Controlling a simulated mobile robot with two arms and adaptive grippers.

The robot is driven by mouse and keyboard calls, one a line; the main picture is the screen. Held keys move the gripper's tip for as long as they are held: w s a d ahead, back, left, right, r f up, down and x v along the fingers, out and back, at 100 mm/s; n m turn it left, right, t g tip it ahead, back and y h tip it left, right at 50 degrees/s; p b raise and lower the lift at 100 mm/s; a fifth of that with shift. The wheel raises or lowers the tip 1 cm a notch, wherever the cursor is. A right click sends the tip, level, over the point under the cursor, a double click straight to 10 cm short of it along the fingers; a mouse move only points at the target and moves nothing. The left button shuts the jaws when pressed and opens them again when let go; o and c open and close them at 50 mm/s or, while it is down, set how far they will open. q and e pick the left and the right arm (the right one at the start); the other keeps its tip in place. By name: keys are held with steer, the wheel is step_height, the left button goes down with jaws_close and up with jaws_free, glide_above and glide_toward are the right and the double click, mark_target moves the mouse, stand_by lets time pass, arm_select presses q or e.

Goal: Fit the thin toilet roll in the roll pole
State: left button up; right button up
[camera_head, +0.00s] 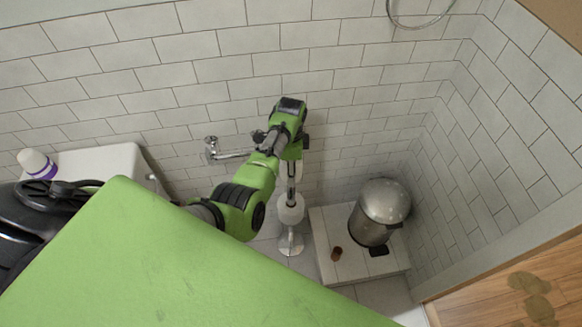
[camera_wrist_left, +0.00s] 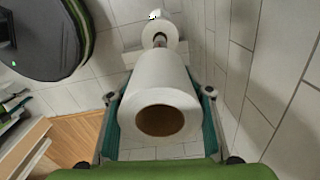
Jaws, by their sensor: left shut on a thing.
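A white toilet roll (camera_wrist_left: 158,84) with a brown core is between the two green fingers of my left gripper (camera_wrist_left: 160,96). The gripper is shut on it, and the core's open end faces the wrist camera. Beyond it, in line, is the metal roll pole (camera_wrist_left: 160,40) with another white roll (camera_wrist_left: 148,31). In the head view the pole's base (camera_head: 291,244) stands on the floor, with a white roll (camera_head: 290,208) low on it. My left arm's wrist is above the pole and hides most of the gripper there. I cannot tell whether the held roll touches the pole. My right gripper is not in view.
A metal pedal bin (camera_head: 381,210) and a small brown roll core (camera_head: 337,253) are on a white tiled step (camera_head: 333,222) to the right of the pole. A chrome wall fitting (camera_head: 222,154) is behind to the left. A white bottle with a purple band (camera_head: 37,164) stands far left.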

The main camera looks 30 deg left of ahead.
arm_select(q)
steer(key=b, duration=0.4)
glide_above(291, 194)
steer(key=w, duration=0.2)
steer(key=shift+s+a+f, duration=0.1)
steer(key=shift+a+f, duration=0.05)
steer(key=shift+f, duration=0.8)
steer(key=shift+s+a+f, duration=0.1)
steer(key=shift+f, duration=0.85)
steer(key=shift+s+a+f, duration=0.1)
steer(key=shift+a+f, duration=0.05)
steer(key=shift+f, duration=0.8)
steer(key=shift+p, duration=0.75)
steer(key=shift+f+b, duration=4.45)
steer(key=shift+f, duration=0.9)
steer(key=shift+f+b, duration=0.3)
